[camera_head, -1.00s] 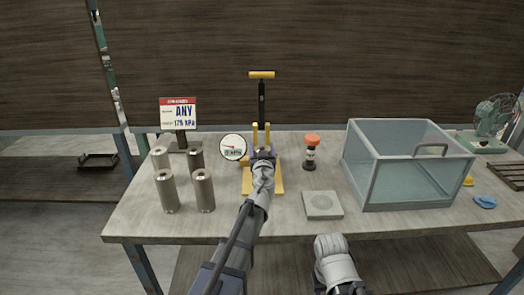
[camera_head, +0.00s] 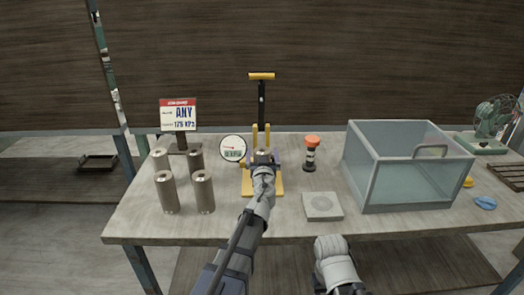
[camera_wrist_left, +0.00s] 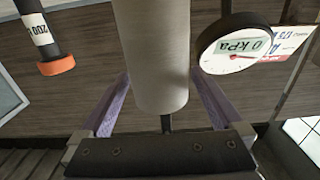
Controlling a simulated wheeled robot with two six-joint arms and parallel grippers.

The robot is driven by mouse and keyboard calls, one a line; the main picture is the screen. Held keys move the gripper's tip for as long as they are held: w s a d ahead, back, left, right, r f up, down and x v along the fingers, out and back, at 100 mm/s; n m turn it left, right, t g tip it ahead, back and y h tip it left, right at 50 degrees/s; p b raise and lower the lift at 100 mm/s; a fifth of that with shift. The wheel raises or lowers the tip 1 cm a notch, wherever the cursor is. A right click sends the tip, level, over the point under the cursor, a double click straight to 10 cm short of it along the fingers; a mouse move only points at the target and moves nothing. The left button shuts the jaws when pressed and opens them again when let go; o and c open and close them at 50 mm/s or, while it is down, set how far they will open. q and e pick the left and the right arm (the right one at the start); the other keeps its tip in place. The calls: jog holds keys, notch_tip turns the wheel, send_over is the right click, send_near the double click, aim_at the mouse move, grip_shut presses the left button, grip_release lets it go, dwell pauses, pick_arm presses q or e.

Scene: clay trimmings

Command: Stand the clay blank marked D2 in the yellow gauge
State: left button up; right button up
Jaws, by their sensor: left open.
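The yellow gauge (camera_head: 248,184) stands at the table's middle, with a yellow base, upright posts and a black rod with a yellow T-handle. A grey clay blank (camera_head: 264,149) stands upright at the gauge, mostly hidden by my left arm. In the left wrist view this blank (camera_wrist_left: 152,55) is between the purple fingers, with gaps on both sides. My left gripper (camera_head: 264,158) is open around it. No D2 mark is readable. Several similar blanks (camera_head: 203,192) stand at the left of the table. My right gripper is not in view; only its arm shows.
A round dial (camera_head: 232,148) reads 0 kPa beside the gauge. A sign (camera_head: 178,114) stands behind the blanks. Right of the gauge are an orange-capped bottle (camera_head: 310,155), a grey square plate (camera_head: 322,206) and a clear bin (camera_head: 407,197).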

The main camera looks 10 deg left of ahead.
pick_arm(q)
jog(key=v, duration=0.9)
jog(key=shift+s, duration=0.2)
